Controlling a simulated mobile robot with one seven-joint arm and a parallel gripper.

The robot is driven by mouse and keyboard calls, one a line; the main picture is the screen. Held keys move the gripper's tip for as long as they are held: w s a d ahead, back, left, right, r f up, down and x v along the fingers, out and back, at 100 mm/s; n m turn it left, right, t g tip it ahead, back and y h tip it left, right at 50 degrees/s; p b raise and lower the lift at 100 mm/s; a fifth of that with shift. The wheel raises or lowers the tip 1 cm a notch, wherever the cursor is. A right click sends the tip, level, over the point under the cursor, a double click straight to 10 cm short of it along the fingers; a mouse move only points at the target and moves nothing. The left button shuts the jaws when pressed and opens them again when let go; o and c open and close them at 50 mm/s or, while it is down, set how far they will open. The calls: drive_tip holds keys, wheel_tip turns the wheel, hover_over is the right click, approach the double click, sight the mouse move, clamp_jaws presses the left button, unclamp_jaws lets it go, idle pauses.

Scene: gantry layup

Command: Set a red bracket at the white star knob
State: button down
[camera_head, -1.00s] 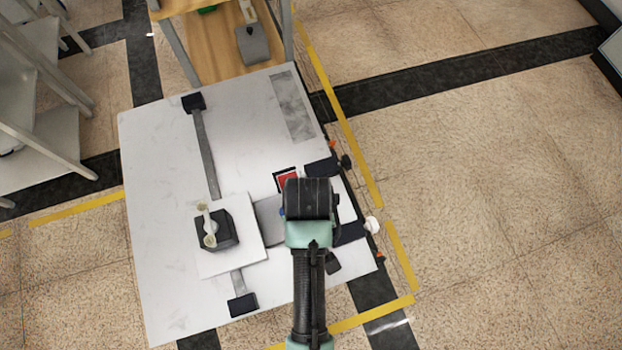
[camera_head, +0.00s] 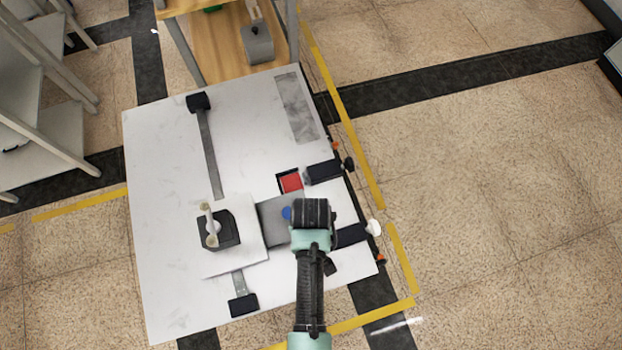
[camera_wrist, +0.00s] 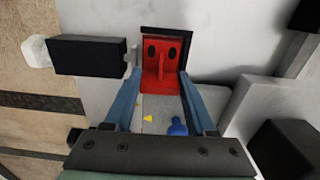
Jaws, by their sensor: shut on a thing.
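My gripper (camera_wrist: 160,75) is shut on a red bracket (camera_wrist: 163,62) with two dark holes, one finger on each side of it. The bracket is over or at a black-edged square on the white table; I cannot tell if it touches down. A white star knob (camera_wrist: 37,52) is on the outer end of a dark clamp block (camera_wrist: 90,55), left of the bracket. In the head view the white star knob (camera_head: 374,227) is right of my gripper (camera_head: 310,215), which hides the held bracket. Another red piece (camera_head: 291,183) lies in a black-edged square beside a block with a black knob (camera_head: 349,164).
A blue knob (camera_wrist: 177,127) is close to my right finger in the wrist view. A grey plate (camera_head: 275,228) and a white board with a dark toggle clamp (camera_head: 218,230) lie left of my gripper. The upper part of the table (camera_head: 160,140) is mostly clear.

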drive_tip(key=shift+f, duration=0.15)
drive_tip(key=c, duration=0.5)
unclamp_jaws()
